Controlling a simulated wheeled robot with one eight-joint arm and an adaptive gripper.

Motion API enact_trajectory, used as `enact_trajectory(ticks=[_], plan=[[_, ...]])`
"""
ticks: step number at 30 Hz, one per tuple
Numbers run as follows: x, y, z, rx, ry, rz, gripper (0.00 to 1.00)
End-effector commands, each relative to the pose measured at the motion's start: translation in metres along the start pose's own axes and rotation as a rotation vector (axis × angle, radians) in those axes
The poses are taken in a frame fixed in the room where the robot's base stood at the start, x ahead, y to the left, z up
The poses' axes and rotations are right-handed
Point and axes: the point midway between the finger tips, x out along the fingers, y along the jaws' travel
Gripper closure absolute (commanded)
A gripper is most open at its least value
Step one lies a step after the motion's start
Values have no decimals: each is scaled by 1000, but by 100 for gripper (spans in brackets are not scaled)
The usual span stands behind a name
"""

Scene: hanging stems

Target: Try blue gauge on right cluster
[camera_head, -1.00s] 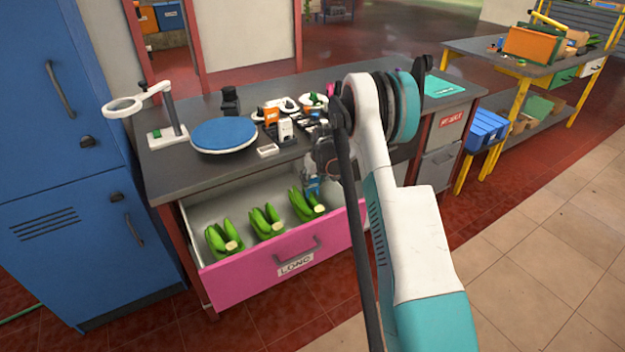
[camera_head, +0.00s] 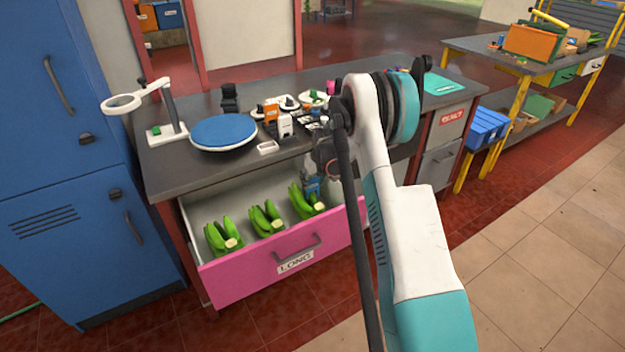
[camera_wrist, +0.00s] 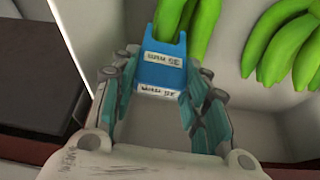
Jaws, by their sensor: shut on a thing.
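The blue gauge (camera_wrist: 163,72) is between the fingers of my gripper (camera_wrist: 165,95), which is shut on it; it carries white labels. In the wrist view its far end meets the stem side of a green banana cluster (camera_wrist: 190,16); whether it fits around the stem I cannot tell. In the head view the blue gauge (camera_head: 311,187) shows at the right cluster (camera_head: 307,202) in the open pink drawer (camera_head: 240,286). My gripper is partly hidden behind my arm there. The middle cluster (camera_head: 266,218) and left cluster (camera_head: 224,236) lie in the same drawer, to the left.
The grey counter (camera_head: 190,177) above the drawer holds a blue round plate (camera_head: 224,132), a magnifier stand (camera_head: 165,125) and several small tools. A blue cabinet (camera_head: 75,190) stands at the left. The drawer walls surround the clusters closely.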

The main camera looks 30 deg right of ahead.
Motion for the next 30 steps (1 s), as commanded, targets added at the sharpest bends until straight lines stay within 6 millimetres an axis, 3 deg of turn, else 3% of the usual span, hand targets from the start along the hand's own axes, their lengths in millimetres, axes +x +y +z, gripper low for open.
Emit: enact_trajectory(ticks=[30], plan=[[12,0,5,0,0,0,79]])
